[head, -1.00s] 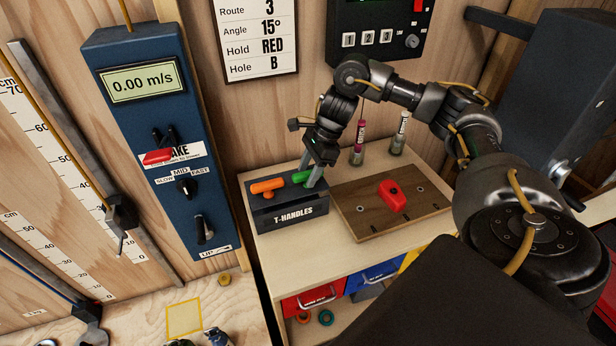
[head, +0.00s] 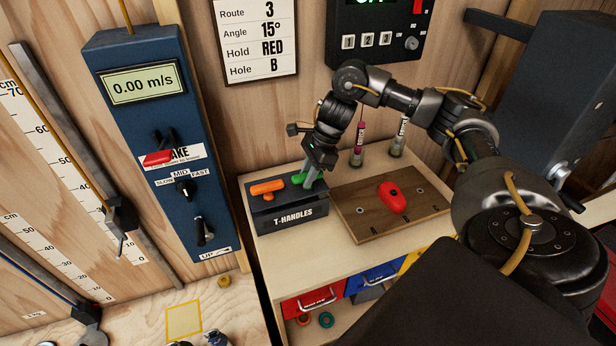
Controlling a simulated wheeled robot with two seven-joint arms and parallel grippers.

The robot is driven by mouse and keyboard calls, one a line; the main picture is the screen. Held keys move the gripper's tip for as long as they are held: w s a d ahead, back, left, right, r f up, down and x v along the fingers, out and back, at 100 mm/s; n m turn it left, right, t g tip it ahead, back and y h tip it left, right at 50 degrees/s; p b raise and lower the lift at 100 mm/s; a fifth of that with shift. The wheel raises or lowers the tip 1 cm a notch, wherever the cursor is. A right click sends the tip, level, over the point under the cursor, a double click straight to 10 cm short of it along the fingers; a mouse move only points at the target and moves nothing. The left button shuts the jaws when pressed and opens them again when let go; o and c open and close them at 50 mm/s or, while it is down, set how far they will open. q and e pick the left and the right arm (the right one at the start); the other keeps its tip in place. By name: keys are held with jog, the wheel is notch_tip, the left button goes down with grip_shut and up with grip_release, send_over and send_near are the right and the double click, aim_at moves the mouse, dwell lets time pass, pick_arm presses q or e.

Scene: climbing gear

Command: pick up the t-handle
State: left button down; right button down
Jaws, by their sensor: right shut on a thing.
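Two T-handles stand in the dark box labelled T-HANDLES (head: 290,217) on the light wooden bench. The orange T-handle (head: 266,187) sits in its left part. The green T-handle (head: 298,178) sits in its right part. My right gripper (head: 312,180) points down at the green T-handle and is shut on it. The fingers cover part of the green handle, and its shaft is hidden in the box. My left gripper is not in view.
A brown wooden board (head: 354,217) with a red hold (head: 391,197) lies right of the box. A magenta tube (head: 358,148) and a grey tube (head: 398,140) stand behind it. A blue panel (head: 165,130) with levers is at the left.

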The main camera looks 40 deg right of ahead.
jog(key=shift+r, duration=0.15)
notch_tip(320, 180, up, 18)
jog(key=p, duration=0.2)
jog(key=shift+p, duration=0.35)
